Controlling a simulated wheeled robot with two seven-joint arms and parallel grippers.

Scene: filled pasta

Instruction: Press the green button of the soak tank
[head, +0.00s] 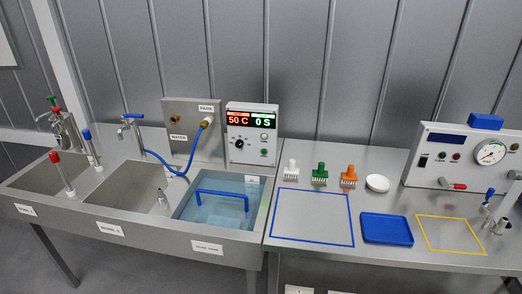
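The soak tank (182,207) is the right-hand basin of the steel sink, filled with bluish water. A blue handle (222,194) stands in the water. Behind it is a white control box (240,133) with a red display reading 50 C and a green display reading 0 S. The box has a black knob (239,144), a pale round button or lamp (264,137), and a small green button (264,152) at its lower right. Nothing covers the green button. Neither of my grippers shows in the head view.
A blue hose (168,167) hangs behind the tank. Two more basins lie left, with a tap (131,122) behind. On the right bench are brushes (319,174), a white dish (377,183), a blue tray (386,228) and a gauge panel (463,157). The blue-outlined area (311,217) is clear.

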